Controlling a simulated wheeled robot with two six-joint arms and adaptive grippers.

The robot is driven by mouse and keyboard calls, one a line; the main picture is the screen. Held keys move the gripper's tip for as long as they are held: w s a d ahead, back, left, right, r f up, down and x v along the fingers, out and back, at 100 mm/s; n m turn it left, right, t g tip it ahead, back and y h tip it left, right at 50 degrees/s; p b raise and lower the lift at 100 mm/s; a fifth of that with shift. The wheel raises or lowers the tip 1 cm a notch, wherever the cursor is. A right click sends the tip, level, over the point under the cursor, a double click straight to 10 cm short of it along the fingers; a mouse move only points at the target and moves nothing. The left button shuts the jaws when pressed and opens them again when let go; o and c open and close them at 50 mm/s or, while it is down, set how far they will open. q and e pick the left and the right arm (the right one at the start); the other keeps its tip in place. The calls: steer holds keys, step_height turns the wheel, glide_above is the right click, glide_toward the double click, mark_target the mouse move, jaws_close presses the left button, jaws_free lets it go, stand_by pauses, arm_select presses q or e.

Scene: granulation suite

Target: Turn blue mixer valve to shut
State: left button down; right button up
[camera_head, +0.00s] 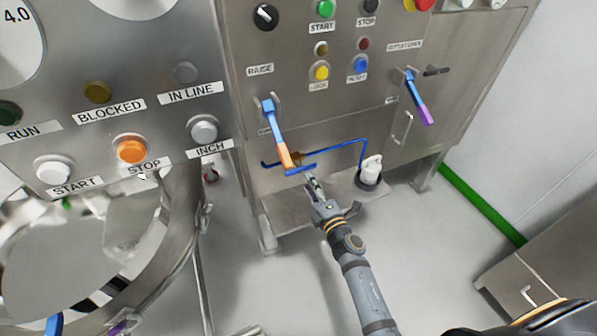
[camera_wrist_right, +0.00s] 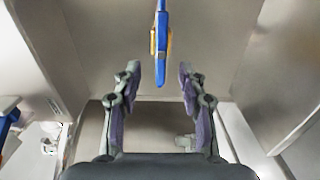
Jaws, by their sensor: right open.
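A blue lever with an orange end (camera_head: 276,130) hangs from the steel cabinet front, tilted down to the right. A second blue lever with a purple end (camera_head: 417,97) is on the same front further right. I cannot tell from labels which is the mixer valve. My right gripper (camera_head: 313,184) is just below the orange end. My left gripper is out of view.
A blue pipe (camera_head: 362,152) runs below the levers, close to my right gripper, beside a white container (camera_head: 371,170). A steel panel with buttons (camera_head: 131,150) and a round vessel (camera_head: 165,240) stand left. The floor at the right is clear up to a steel cabinet (camera_head: 545,262).

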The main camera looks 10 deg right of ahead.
mark_target(302, 171)
steer(key=w, duration=0.4)
steer(key=w+a, duration=0.1)
steer(key=w, duration=0.1)
steer(key=shift+w+a+f+b, duration=0.1)
steer(key=shift+w+b, duration=0.15)
steer(key=shift+b, duration=0.15)
steer(key=shift+w+a, duration=0.1)
steer(key=shift+w, duration=0.4)
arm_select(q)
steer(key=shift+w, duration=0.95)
arm_select(e)
steer(key=shift+c, duration=0.6)
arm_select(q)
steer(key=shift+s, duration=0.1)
arm_select(e)
jaws_close()
